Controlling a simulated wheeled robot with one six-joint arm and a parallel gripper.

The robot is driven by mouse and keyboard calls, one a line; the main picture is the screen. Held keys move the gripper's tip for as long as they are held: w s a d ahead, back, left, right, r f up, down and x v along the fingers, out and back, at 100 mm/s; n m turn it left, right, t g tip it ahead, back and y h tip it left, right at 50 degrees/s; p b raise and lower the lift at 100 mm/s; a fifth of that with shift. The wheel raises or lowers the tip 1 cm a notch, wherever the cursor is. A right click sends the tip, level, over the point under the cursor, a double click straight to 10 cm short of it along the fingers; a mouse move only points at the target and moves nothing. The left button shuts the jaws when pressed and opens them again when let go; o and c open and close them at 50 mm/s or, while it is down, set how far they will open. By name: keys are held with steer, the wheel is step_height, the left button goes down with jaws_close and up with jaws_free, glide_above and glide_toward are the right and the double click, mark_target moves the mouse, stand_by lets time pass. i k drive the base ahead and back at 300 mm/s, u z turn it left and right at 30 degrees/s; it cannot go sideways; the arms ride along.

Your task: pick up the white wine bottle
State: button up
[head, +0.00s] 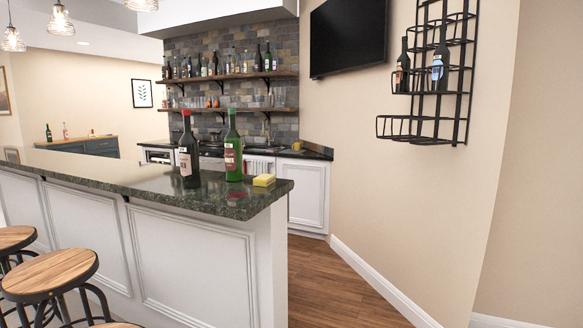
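Two bottles stand upright near the right end of the dark green stone bar counter (130,180). The left one is a dark bottle (189,152) with a red top and a pale label. The right one is a green bottle (233,147) with a dark red label. I cannot tell for certain which one is the white wine bottle. They stand close together with a small gap between them. My gripper is not in view.
A yellow sponge (264,180) lies right of the green bottle, near the counter end. Wooden stools (50,275) stand at the front left. A black wall rack (420,127) holds two bottles. The wood floor (325,295) right of the bar is clear.

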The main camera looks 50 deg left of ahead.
mark_target(233, 151)
steer(key=u, duration=0.25)
steer(key=i, duration=2.05)
steer(key=u, duration=1.05)
steer(key=i, duration=1.1)
steer(key=u, duration=1.8)
steer(key=i, duration=0.8)
steer(key=u, duration=0.65)
